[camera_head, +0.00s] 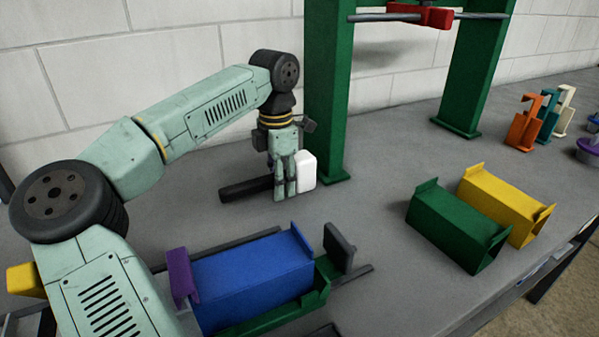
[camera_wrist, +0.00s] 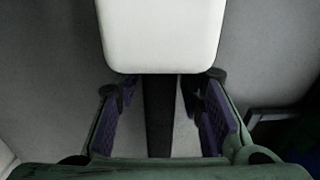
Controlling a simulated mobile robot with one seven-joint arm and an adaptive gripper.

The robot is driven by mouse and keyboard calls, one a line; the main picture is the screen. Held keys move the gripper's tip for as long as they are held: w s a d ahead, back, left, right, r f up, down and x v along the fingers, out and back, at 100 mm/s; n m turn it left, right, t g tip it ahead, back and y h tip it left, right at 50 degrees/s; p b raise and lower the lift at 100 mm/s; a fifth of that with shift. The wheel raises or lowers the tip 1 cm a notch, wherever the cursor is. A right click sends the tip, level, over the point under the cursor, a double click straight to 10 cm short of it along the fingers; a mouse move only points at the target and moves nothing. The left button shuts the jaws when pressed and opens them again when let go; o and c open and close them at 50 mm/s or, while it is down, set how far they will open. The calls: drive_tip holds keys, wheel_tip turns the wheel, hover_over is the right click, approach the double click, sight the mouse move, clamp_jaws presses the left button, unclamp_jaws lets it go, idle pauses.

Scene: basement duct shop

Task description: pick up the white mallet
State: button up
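The white mallet lies on the grey bench, its white head (camera_head: 307,171) just right of my gripper and its black handle (camera_head: 243,189) reaching left. My gripper (camera_head: 284,192) points down over the handle, close to the head. In the wrist view the white head (camera_wrist: 162,35) fills the top middle, and the black handle (camera_wrist: 159,120) runs down between the two purple-padded fingers of my gripper (camera_wrist: 162,98). The fingers stand apart, with a gap on each side of the handle. The fingers hide part of the handle in the head view.
A green frame (camera_head: 326,100) stands close behind and right of the mallet. A blue block (camera_head: 252,281) in a green clamp-like fixture (camera_head: 328,272) is in front. Green (camera_head: 455,229) and yellow (camera_head: 503,205) duct pieces lie right. Bench between is clear.

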clamp_jaws()
drive_tip(key=shift+r, duration=0.1)
idle(0.5)
